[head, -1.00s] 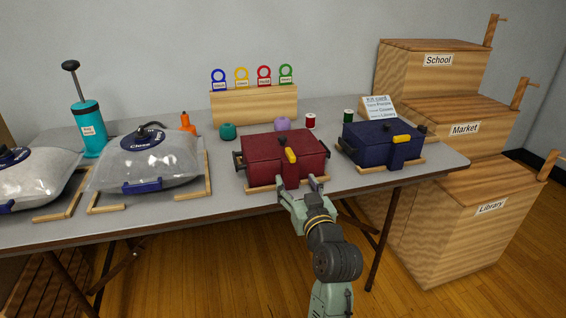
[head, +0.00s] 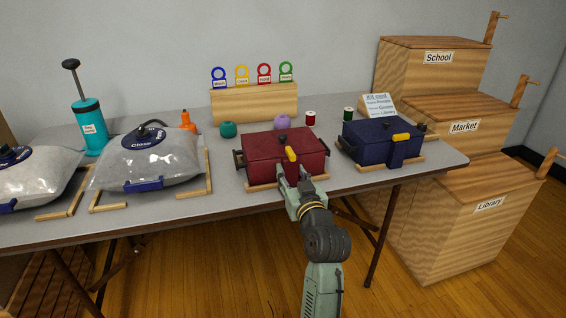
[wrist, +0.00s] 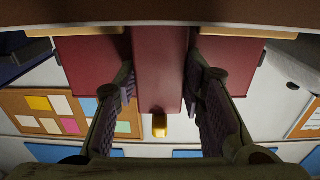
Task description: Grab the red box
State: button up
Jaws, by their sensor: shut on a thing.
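The red box (head: 268,157) stands on the grey table, with dark side handles, a dark knob on top and a yellow latch (head: 291,153) at its front. My gripper (head: 293,177) is at the front of the box, below the latch. In the wrist view, the fingers of my gripper (wrist: 162,80) stand on both sides of the box's red front strap (wrist: 158,55) and are shut on it. The yellow latch (wrist: 159,126) also shows there between the fingers. The box appears to rest on its wooden guide.
A blue box (head: 370,147) stands right of the red box, and clear bags (head: 150,160) lie to the left. Spools, yarn balls and a wooden rack (head: 255,105) are behind.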

jog(key=c, duration=0.7)
grip_shut()
jog(key=shift+r, duration=0.1)
